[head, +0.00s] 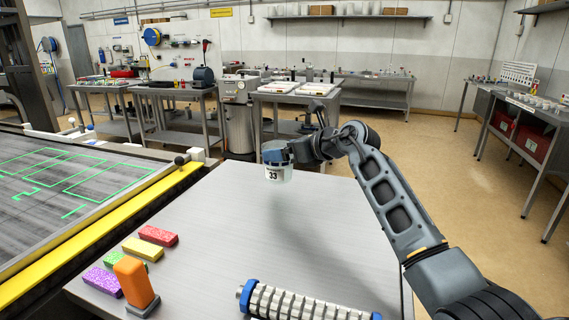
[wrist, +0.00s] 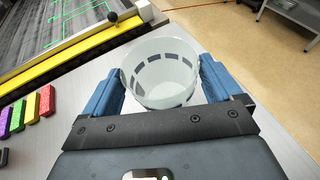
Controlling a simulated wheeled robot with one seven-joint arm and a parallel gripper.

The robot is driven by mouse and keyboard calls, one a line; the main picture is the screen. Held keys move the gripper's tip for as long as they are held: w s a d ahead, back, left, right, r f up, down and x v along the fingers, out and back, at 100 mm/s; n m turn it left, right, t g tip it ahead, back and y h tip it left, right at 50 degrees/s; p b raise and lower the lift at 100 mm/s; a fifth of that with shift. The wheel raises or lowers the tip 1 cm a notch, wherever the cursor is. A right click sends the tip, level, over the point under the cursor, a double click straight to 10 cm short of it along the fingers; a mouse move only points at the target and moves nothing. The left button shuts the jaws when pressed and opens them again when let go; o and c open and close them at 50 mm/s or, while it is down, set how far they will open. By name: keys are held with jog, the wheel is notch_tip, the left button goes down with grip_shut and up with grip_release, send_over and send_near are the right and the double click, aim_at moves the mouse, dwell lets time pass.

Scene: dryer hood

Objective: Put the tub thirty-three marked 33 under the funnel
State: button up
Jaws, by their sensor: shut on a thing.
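The tub marked 33 (head: 279,174) is a small, pale, translucent tub with a dark-printed white label. My gripper (head: 276,152) is shut on it and holds it upright above the grey table, near the far edge. In the wrist view the tub (wrist: 160,75) sits between the two blue fingers of my gripper (wrist: 162,88). Its open top faces the camera and it looks empty inside. I cannot make out a funnel in either view.
On the grey table (head: 215,235) lie several coloured blocks (head: 158,236), an orange upright piece (head: 134,280) and a ribbed roller (head: 305,303). A dark bed with green lines (head: 75,180) and a yellow edge runs along the left. The table's middle is clear.

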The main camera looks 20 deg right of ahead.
aim_at(290, 165)
jog(key=shift+a+f, duration=0.15)
jog(key=shift+f, duration=1.95)
jog(key=shift+f, duration=0.1)
jog(key=o, duration=0.7)
